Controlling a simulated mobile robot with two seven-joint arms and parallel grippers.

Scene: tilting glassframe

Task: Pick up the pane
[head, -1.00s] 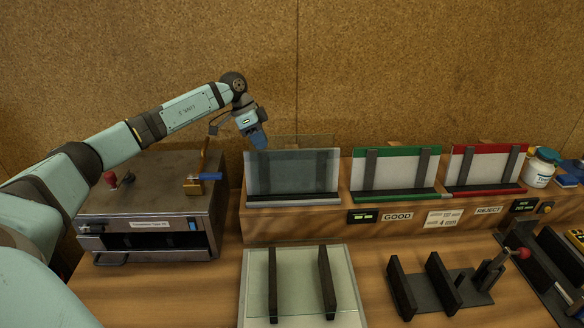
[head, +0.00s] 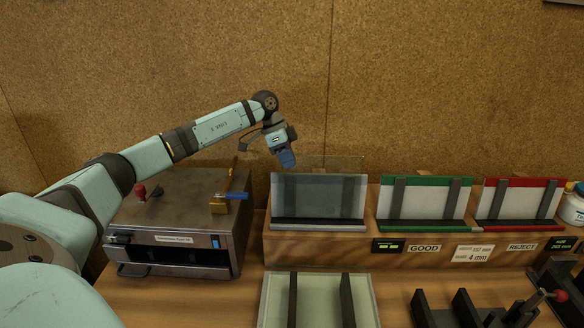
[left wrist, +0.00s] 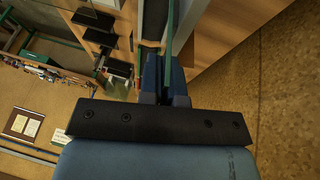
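A clear glass pane (head: 335,163) stands in the grey rack (head: 318,223) at the left of the ledge, and its top edge shows above the rack's back. My left gripper (head: 288,160) points down at the pane's upper left part. In the left wrist view the blue fingers (left wrist: 165,85) are close together, one on each side of the thin greenish edge of the pane (left wrist: 171,30), and look shut on it. The exact contact is hard to see. My right gripper is in no view.
A metal tester box (head: 180,225) with a red knob stands left of the rack. A green rack (head: 425,182) marked GOOD and a red rack (head: 522,183) marked REJECT stand to the right. A pale tray (head: 320,302) with two dark bars lies in front.

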